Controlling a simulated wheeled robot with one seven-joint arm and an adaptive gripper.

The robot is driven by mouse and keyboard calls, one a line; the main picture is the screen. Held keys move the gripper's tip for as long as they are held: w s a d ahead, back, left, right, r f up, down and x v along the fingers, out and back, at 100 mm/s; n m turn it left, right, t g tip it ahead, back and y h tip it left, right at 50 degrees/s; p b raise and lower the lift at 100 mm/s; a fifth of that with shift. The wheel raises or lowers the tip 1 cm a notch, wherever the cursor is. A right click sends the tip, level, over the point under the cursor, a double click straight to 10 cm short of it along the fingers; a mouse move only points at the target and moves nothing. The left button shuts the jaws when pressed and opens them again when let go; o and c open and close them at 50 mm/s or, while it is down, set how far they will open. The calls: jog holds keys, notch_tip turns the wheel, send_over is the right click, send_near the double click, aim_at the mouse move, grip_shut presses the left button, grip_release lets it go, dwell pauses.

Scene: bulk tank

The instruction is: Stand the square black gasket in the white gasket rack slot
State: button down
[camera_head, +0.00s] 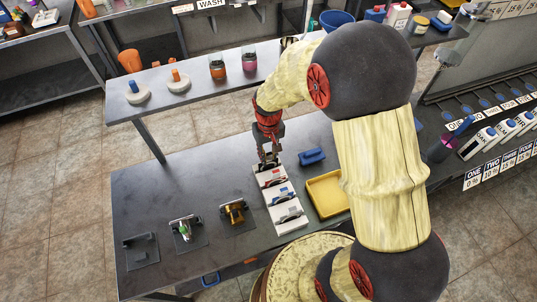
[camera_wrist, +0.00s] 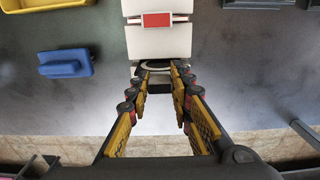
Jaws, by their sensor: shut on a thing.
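The white gasket rack (camera_head: 288,211) runs along the dark bench as a row of white blocks with coloured labels. Its red-labelled part shows in the wrist view (camera_wrist: 158,41). My gripper (camera_head: 268,163) is low at the rack's far end; its fingertips also show in the wrist view (camera_wrist: 160,78). It is shut on a small dark thing (camera_wrist: 163,64) with a pale curved edge, likely the black gasket. Its square outline is mostly hidden between the fingers. I cannot tell whether it is seated in a slot or held just above it.
A blue block (camera_head: 312,156) and a yellow tray (camera_head: 327,194) are right of the rack. Several dark fixtures (camera_head: 185,230) stand to its left on the bench. The bench between the fixtures and its far edge is clear.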

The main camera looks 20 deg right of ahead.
jog(key=c, duration=1.6)
grip_release()
jog(key=shift+f, duration=0.1)
jog(key=s+r+t+p, duration=0.1)
jog(key=s+r, duration=0.3)
jog(key=r, duration=0.9)
jog(key=s+r+t+p, duration=0.15)
jog(key=s+r, duration=0.25)
jog(key=r, duration=0.9)
jog(key=s+r+t, duration=0.1)
jog(key=s, duration=0.2)
jog(key=s+r+t, duration=0.1)
jog(key=s+r, duration=0.1)
jog(key=s, duration=0.2)
jog(key=s+r+t, duration=0.1)
jog(key=s+r, duration=0.1)
jog(key=s, duration=0.1)
jog(key=shift+s+r, duration=0.25)
jog(key=shift+f, duration=0.15)
notch_tip(320, 180, down, 3)
jog(key=b, duration=0.3)
jog(key=shift+f+b, duration=0.1)
jog(key=shift+b, duration=0.2)
jog(key=shift+r, duration=0.2)
jog(key=shift+c, duration=0.8)
